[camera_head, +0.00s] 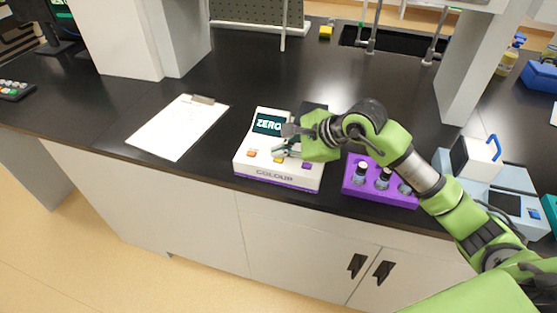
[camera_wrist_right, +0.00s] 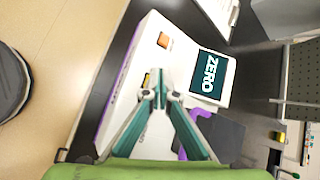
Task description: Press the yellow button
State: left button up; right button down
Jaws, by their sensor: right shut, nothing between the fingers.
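The yellow button (camera_head: 279,160) is the middle one on the sloped front of a white device marked COLOUR (camera_head: 250,167), whose screen (camera_head: 268,124) reads ZERO. In the right wrist view the yellow button (camera_wrist_right: 147,80) shows just beside the fingertips and is partly covered by them. My right gripper (camera_head: 277,151) is shut and empty, with its tips just over and behind the button. It also shows in the wrist view (camera_wrist_right: 160,97). I cannot tell whether the tips touch the button. My left gripper is not in view.
An orange button (camera_head: 252,153) and a purple button (camera_head: 307,166) flank the yellow one. A purple rack (camera_head: 352,189) with vials stands right of the device. A clipboard (camera_head: 180,125) lies to the left. The black bench between them is clear.

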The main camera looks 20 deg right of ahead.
aim_at(282, 160)
jog(key=shift+f+b, duration=0.45)
jog(key=shift+b, duration=0.05)
dwell(0.8)
jog(key=shift+r, duration=0.1)
jog(key=shift+r+p, duration=0.3)
jog(key=shift+r, duration=0.45)
jog(key=shift+r+p, duration=1.25)
jog(key=shift+r, duration=1.25)
jog(key=shift+d+f, duration=0.1)
